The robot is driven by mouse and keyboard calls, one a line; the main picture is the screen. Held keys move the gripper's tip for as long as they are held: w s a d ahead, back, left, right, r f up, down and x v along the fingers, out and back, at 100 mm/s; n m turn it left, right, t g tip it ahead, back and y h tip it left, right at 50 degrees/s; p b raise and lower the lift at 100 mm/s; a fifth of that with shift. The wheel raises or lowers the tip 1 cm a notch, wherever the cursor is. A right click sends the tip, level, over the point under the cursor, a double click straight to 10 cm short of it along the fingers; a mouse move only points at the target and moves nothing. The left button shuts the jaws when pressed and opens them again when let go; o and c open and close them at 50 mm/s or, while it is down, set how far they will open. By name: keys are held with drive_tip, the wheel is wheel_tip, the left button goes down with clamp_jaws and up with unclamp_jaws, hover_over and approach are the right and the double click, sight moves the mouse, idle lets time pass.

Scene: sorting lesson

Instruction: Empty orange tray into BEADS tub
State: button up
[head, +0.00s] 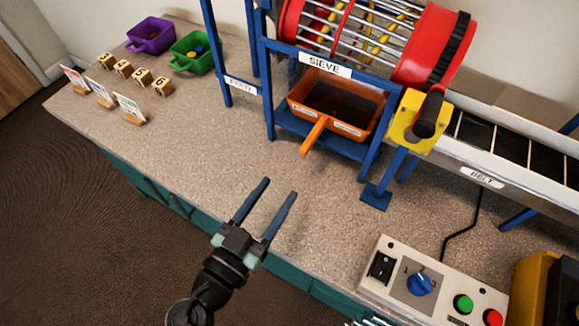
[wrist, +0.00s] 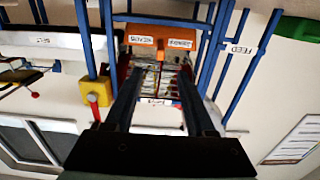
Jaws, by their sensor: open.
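The orange tray (head: 374,110) sits in the blue frame under the sieve (head: 362,30), its handle (head: 315,136) pointing toward me. Its inside is dark and I cannot make out contents. The tray shows upside down at the top of the wrist view (wrist: 180,30). My gripper (head: 280,187) is open and empty, above the bench's front part, apart from the handle. Its two fingers also show in the wrist view (wrist: 158,75). A purple tub (head: 151,37) and a green tub (head: 192,53) stand at the back left. I cannot read which is BEADS.
Blue frame posts (head: 268,100) flank the tray. A yellow crank block (head: 412,122) and belt (head: 482,177) lie right. A control box (head: 419,284) stands front right. Numbered wooden blocks (head: 142,77) and small card stands (head: 128,108) are left. The bench middle-left is clear.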

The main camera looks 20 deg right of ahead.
sight(302, 154)
drive_tip(key=p+x, duration=0.1)
drive_tip(key=x, duration=0.5)
drive_tip(key=shift+r, duration=0.1)
drive_tip(key=b+x, duration=0.2)
drive_tip(key=x, duration=0.3)
drive_tip(key=shift+b+x, duration=0.65)
drive_tip(key=shift+x, duration=0.6)
drive_tip(key=shift+c, duration=0.2)
clamp_jaws()
drive_tip(key=shift+r, duration=0.15)
